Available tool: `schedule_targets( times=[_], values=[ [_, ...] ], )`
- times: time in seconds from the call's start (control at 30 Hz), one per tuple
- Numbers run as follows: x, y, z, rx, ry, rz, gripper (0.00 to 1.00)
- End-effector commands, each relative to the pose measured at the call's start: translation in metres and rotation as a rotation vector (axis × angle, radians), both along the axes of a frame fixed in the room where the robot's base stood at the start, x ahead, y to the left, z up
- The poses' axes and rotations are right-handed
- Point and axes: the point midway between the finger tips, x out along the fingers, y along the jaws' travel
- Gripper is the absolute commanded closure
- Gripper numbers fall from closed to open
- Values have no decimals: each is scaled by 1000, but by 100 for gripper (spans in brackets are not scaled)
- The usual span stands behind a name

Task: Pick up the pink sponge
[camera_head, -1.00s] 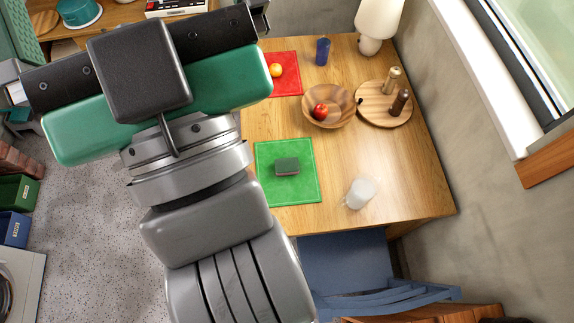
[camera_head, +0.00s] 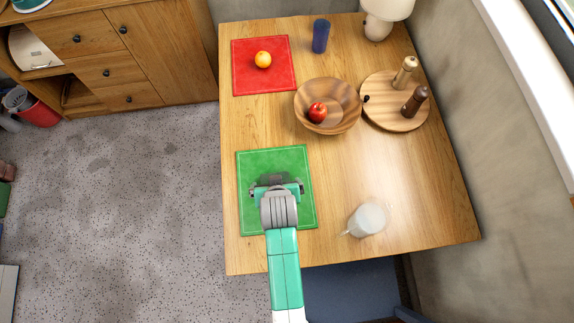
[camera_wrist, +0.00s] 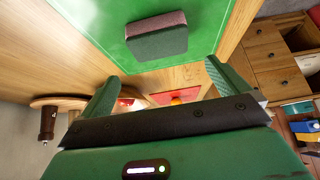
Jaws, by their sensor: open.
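The sponge (camera_wrist: 157,38) is a small block with a dull pink layer and a dark green-grey layer. It lies on the green mat (camera_wrist: 90,12), which is on the table's near left part in the head view (camera_head: 300,160). In the head view my gripper (camera_head: 276,188) is over the middle of the mat and hides most or all of the sponge. In the wrist view my gripper (camera_wrist: 162,72) is open, its two green fingers wide apart. The sponge is beyond the fingertips, apart from them, and nothing is between the fingers.
A white translucent mug (camera_head: 367,219) stands right of the mat. A wooden bowl (camera_head: 340,92) with a red apple (camera_head: 317,112), a red mat (camera_head: 245,75) with an orange (camera_head: 263,59), a blue cup (camera_head: 320,36) and a round board (camera_head: 395,118) with two mills are farther back.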

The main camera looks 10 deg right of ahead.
Motion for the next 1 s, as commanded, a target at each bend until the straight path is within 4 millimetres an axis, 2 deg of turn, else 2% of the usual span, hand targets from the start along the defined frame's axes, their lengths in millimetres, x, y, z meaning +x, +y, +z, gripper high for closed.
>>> schedule_targets(
  times=[0.03,0.13,0.47,0.73,1.0],
  values=[
    [-4,0,-7,0,14,0,0],
    [-5,0,-9,1,19,1,0],
    [10,1,-31,1,16,1,0],
    [31,2,-69,1,15,1,0],
    [36,2,-74,1,13,1,0]
  ],
)
